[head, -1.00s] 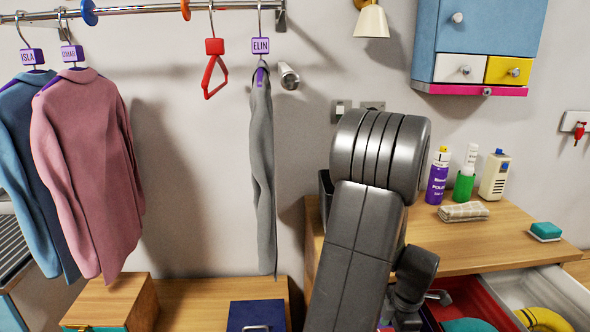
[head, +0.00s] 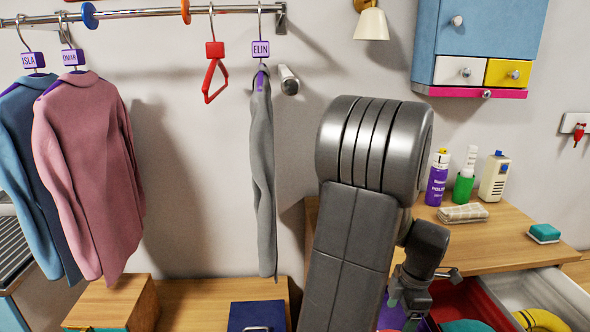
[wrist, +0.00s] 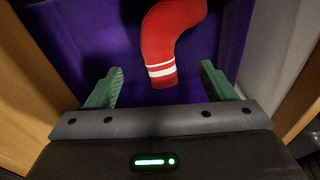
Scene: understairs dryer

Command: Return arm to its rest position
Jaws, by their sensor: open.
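My arm stands large in the middle of the head view, its forearm bent downward at the right side of the raised elbow. My gripper (wrist: 162,68) shows in the wrist view as two green fingers, spread apart with nothing held between them. A red sock (wrist: 172,40) with white stripes lies beyond and between the fingertips, apart from both. It rests in a purple-lined compartment (wrist: 70,40) with wooden sides. In the head view the fingers cannot be made out, and my arm hides part of the open drawers.
A wooden counter (head: 470,250) at right holds bottles, a folded cloth (head: 463,213) and a sponge (head: 544,233). Open drawers, one red-lined and one white-lined (head: 530,290), jut out below. A blue cabinet (head: 488,35) hangs above. Garments hang from a rail (head: 150,10) at left.

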